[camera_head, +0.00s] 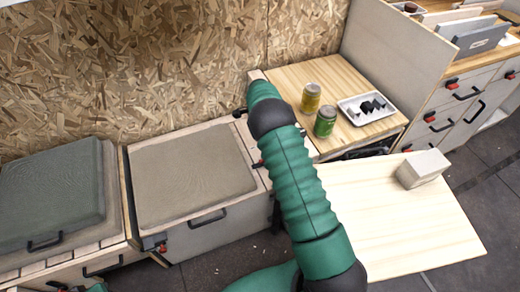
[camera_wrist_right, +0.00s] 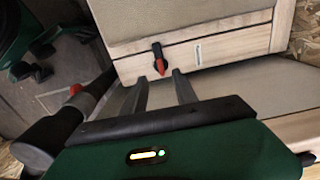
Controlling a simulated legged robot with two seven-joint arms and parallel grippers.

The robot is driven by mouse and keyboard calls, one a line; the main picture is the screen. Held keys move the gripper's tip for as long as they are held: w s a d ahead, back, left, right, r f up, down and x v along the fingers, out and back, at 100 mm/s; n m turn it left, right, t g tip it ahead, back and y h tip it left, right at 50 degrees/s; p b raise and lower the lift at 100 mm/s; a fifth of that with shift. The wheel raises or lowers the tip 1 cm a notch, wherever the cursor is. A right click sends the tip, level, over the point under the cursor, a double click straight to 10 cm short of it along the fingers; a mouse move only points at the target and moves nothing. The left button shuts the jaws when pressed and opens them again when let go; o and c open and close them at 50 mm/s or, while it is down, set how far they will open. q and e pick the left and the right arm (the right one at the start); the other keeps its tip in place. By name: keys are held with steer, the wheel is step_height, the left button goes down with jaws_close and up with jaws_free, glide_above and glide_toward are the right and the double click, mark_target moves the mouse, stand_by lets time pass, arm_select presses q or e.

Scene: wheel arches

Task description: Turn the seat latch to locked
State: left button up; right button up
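The seat latch (camera_wrist_right: 159,58) shows in the right wrist view as a small black lever with a red tip, on a pale wooden strip below the beige seat cushion (camera_wrist_right: 165,15). My right gripper (camera_wrist_right: 160,76) is open and empty. Its two dark fingers point at the latch, with the red tip just beyond and between the fingertips; contact cannot be told. In the head view a small red and black latch (camera_head: 258,163) shows at the right side of the beige seat (camera_head: 190,175), partly hidden by my right arm. My left gripper is not in view.
A wooden counter (camera_head: 300,75) behind my right arm holds a yellow can (camera_head: 310,98), a green can (camera_head: 325,121) and a white tray (camera_head: 367,108). A pale table (camera_head: 410,225) with a grey block (camera_head: 423,168) stands at right. A dark green cushion (camera_head: 50,190) lies at left.

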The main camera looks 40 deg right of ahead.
step_height(320, 180, up, 5)
steer(key=shift+p, duration=0.35)
steer(key=s+a+r+n+t, duration=0.1)
steer(key=s+a+r+n, duration=0.25)
steer(key=a+n, duration=0.35)
steer(key=s+a+r+n, duration=0.3)
steer(key=s+a+n, duration=0.15)
steer(key=a, duration=0.35)
steer(key=s+a+r+n+t, duration=0.1)
steer(key=s+a+n+t, duration=0.1)
steer(key=s+a+n, duration=0.9)
steer(key=w+p+v, duration=0.2)
steer(key=p+v, duration=1.6)
steer(key=shift+w+d+r+m, duration=0.25)
steer(key=shift+w+r+m, duration=0.15)
steer(key=shift+m, duration=0.05)
steer(key=shift+w, duration=0.1)
